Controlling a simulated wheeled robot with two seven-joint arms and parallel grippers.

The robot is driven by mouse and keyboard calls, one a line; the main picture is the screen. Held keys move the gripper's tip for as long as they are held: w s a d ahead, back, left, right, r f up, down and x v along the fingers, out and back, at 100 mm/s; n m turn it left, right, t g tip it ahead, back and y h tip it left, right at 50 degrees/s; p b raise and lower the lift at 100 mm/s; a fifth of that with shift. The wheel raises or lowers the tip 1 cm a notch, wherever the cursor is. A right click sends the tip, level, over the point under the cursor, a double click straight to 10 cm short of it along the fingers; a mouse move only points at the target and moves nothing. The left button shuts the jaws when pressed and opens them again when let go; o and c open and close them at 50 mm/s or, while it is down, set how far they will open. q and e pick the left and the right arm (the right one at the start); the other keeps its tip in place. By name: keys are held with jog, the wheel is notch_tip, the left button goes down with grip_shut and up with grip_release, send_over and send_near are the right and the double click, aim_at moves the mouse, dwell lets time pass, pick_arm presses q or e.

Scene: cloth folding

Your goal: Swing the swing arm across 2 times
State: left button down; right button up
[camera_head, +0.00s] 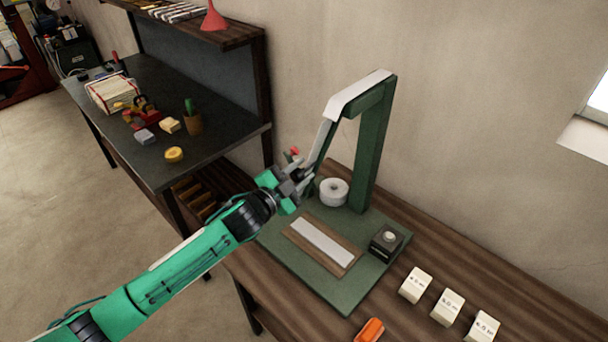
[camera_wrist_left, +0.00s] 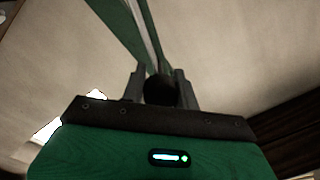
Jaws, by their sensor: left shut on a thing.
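A green frame (camera_head: 368,145) stands upright on a green base plate (camera_head: 340,294), with a pale top piece (camera_head: 358,92) at its upper end. A thin swing arm (camera_head: 321,143) hangs from the top piece, slanting down and left. My left gripper (camera_head: 302,176) is at its lower end, left of the frame. In the left wrist view the fingers (camera_wrist_left: 160,85) are shut on a dark round knob (camera_wrist_left: 160,91), with the arm (camera_wrist_left: 150,35) running up from it. The grip hides part of the knob. My right gripper is not in view.
On the base plate are a white roll (camera_head: 334,191), a wooden block with a pale strip (camera_head: 322,243) and a dark box with a round button (camera_head: 386,241). Several white blocks (camera_head: 447,306) and an orange object (camera_head: 370,330) lie in front. A dark workbench (camera_head: 185,100) stands left.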

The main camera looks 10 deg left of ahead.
pick_arm(q)
jog(key=shift+w+a+r, duration=0.1)
jog(key=shift+a, duration=0.05)
jog(key=c, duration=1.1)
grip_release()
jog(key=shift+o, duration=0.2)
jog(key=shift+s+a+f+b, duration=0.2)
jog(key=shift+s+a+b, duration=0.1)
jog(key=shift+s, duration=0.15)
jog(key=b+v, duration=0.4)
jog(key=v, duration=0.8)
jog(key=shift+s+a, duration=0.2)
jog(key=shift+s, duration=0.1)
jog(key=shift+r, duration=0.1)
